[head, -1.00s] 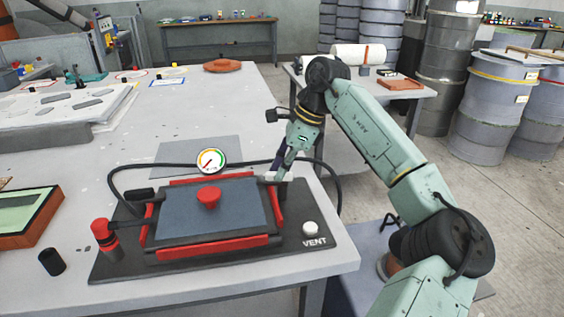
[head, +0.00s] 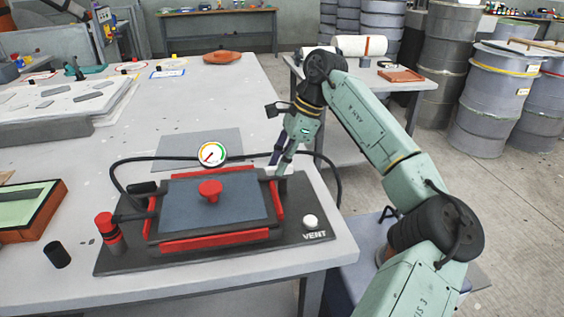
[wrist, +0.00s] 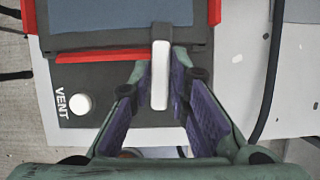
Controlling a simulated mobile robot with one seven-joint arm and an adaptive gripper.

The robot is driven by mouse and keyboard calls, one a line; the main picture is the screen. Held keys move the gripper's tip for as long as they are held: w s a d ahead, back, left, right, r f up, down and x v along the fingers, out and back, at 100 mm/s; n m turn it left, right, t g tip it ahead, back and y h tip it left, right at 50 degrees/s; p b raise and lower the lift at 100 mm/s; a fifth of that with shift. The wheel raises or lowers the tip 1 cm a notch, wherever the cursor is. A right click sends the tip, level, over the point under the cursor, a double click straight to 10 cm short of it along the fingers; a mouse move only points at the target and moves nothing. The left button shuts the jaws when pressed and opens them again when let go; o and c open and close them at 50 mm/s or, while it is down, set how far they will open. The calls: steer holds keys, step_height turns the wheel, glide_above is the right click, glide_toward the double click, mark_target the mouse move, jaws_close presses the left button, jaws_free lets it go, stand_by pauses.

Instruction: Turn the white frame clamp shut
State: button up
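The white frame clamp shows in the wrist view as a white lever (wrist: 160,82) with a grey end at the frame's edge, pointing back toward my wrist. My gripper (wrist: 161,62) straddles the lever, one purple-padded finger on each side. The fingers look open; whether either touches the lever is hard to tell. In the head view my gripper (head: 277,170) is at the back right corner of the red-edged frame (head: 215,241), where it hides most of the white clamp. The frame lies on a dark base board (head: 125,262) and holds a blue-grey panel with a red knob (head: 210,190).
A red-topped post clamp (head: 106,226) and a black clamp handle (head: 141,187) stand left of the frame. A dial gauge (head: 212,154) and black hose lie behind it. A white vent button (head: 310,222) sits front right. A black cylinder (head: 57,255) stands front left.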

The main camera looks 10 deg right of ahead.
steer(key=o, duration=0.3)
steer(key=shift+d, duration=0.1)
steer(key=v, duration=1.2)
